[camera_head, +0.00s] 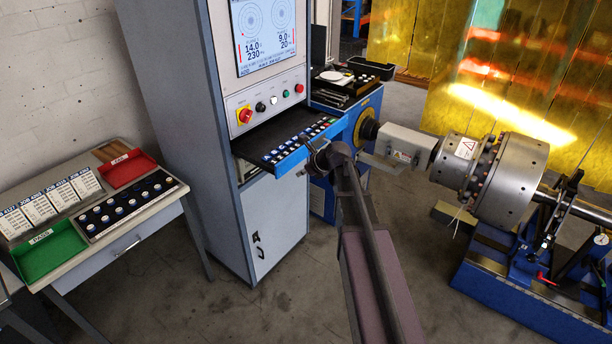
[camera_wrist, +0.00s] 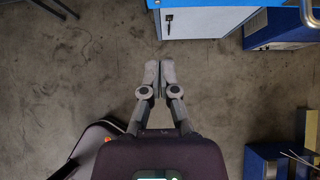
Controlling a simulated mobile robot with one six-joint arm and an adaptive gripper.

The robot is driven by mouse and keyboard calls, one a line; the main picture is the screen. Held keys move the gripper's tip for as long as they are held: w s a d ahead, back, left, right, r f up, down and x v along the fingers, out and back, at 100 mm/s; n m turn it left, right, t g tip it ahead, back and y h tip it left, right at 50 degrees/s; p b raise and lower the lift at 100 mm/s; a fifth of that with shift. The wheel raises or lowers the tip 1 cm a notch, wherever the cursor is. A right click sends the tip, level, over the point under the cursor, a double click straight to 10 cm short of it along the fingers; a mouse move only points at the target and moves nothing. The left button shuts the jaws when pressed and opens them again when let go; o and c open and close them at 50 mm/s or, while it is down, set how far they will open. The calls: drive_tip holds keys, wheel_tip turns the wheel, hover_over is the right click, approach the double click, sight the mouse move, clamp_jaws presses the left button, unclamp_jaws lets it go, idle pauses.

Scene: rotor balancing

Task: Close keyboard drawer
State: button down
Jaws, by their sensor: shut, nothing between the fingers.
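The keyboard drawer (camera_head: 291,162) is pulled out of the tall grey cabinet (camera_head: 215,130) in the head view. It has a blue front and holds a black keyboard with white and blue keys. My gripper (camera_head: 316,158) is at the drawer's blue front, near its middle; I cannot tell whether it touches. In the wrist view my gripper (camera_wrist: 160,78) is shut and empty, its two fingers side by side above the floor. The arm and gripper hide part of the drawer front.
A side table (camera_head: 110,235) with red and green trays stands at left. The rotor machine (camera_head: 500,180) on its blue base stands at right. A light cabinet door (camera_head: 265,220) is below the drawer. Open concrete floor lies in front.

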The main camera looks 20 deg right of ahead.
sight(280, 175)
drive_tip(key=shift+w+a+f+b, duration=0.55)
drive_tip(key=shift+w+a, duration=0.2)
drive_tip(key=shift+w, duration=0.3)
drive_tip(key=shift+w+a+f+b, duration=0.45)
drive_tip(key=shift+w+a+f, duration=0.25)
drive_tip(key=shift+w, duration=0.3)
drive_tip(key=shift+w+a+f+b, duration=0.55)
drive_tip(key=shift+w+a, duration=0.25)
drive_tip(key=shift+w, duration=0.25)
